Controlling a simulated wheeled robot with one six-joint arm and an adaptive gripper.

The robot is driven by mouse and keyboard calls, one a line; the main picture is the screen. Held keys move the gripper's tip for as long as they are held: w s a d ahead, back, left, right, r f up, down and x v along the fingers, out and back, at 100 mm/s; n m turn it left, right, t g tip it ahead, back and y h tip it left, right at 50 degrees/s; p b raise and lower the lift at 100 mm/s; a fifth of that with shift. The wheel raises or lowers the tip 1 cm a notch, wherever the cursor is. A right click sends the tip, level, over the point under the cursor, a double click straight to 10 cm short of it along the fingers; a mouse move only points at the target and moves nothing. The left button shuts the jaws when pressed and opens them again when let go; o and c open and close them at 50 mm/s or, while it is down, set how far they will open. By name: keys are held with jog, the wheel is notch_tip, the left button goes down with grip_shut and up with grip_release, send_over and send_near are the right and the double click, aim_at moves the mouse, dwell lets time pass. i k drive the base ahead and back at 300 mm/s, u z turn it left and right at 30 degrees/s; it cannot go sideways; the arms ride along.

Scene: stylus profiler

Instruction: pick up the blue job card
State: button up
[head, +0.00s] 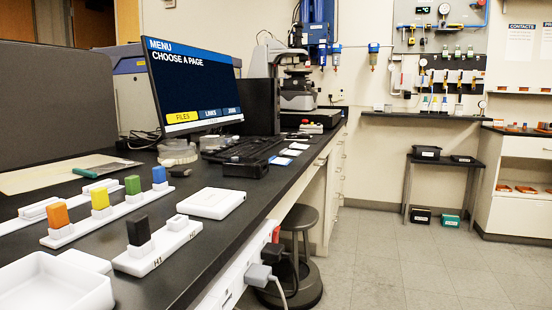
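A small blue block-like card (159,175) stands upright in the far right slot of a white rack (107,222) on the black bench. An orange card (57,215), a yellow card (100,199) and a green card (133,185) stand in the same rack, to its left. In front, a white holder (158,254) marked H1 and H2 has a dark upright piece (138,230) at H1; nothing stands at H2. My gripper is not in view.
A white open tray (50,285) and a flat white box (211,203) lie near the rack. A monitor (195,85), keyboard (250,150) and several pale flat cards (285,161) are farther along the bench (205,240). A stool (300,218) stands beside it; the floor (400,262) at right is clear.

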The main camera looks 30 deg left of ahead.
aim_at(274, 160)
jog(key=u, duration=0.75)
jog(key=i, duration=1)
jog(key=u, duration=0.9)
